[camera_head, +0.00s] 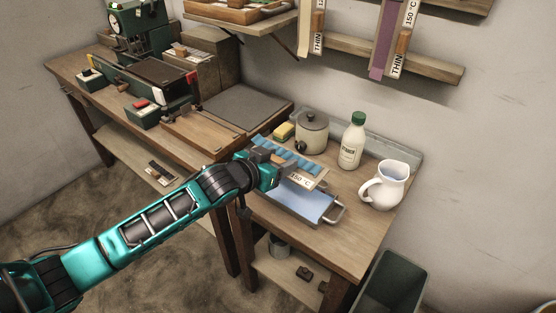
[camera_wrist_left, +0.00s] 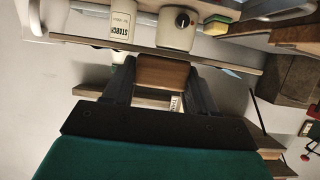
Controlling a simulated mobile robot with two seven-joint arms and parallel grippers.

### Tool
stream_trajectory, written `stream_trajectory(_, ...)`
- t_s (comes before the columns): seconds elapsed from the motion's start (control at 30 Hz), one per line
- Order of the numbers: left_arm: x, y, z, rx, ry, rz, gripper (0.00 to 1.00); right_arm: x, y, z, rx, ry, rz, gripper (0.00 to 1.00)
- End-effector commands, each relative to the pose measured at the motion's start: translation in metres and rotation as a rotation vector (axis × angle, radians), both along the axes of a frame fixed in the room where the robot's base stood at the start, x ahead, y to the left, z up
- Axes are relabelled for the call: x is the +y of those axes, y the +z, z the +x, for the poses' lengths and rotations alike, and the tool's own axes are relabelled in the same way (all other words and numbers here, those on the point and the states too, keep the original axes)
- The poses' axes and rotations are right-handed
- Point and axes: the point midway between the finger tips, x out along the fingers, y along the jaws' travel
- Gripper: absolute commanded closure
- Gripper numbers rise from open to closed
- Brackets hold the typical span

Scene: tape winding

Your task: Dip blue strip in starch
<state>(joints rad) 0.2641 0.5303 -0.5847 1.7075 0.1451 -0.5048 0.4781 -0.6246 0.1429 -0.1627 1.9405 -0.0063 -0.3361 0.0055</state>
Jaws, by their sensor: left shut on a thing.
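My left gripper (camera_head: 278,168) is shut on a wooden clip over the right table. The clip (camera_wrist_left: 163,76) sits between the fingers in the left wrist view. A white card (camera_head: 302,180) marked 150 °C extends from the gripper. A wavy blue strip (camera_head: 290,153) shows just behind the gripper and card. A metal tray with blue-looking contents (camera_head: 314,205) lies below and in front of the card; I cannot tell whether the strip touches it. The white starch bottle with a green cap (camera_head: 351,146) stands upright behind; its label shows in the left wrist view (camera_wrist_left: 124,22). My right gripper is out of view.
A lidded pot (camera_head: 312,133) and a yellow-green sponge (camera_head: 283,131) stand behind the tray. A white jug (camera_head: 384,187) stands at the right. Labelled strips (camera_head: 392,40) hang on the wall. A dark bin (camera_head: 393,284) stands below the table's right end.

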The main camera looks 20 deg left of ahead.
Motion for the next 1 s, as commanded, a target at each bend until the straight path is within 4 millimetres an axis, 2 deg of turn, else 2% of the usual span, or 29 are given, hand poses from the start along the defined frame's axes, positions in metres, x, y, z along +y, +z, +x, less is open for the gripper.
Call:
stream_trajectory(0.33,-0.001,-0.025,-0.001,0.0,-0.001,0.0,0.76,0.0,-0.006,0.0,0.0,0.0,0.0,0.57)
stream_trajectory(0.67,-0.001,-0.053,-0.001,-0.002,-0.001,0.0,0.76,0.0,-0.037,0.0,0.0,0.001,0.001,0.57)
stream_trajectory(1.0,-0.001,-0.076,-0.001,-0.001,0.0,-0.001,0.76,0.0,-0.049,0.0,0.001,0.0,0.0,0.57)
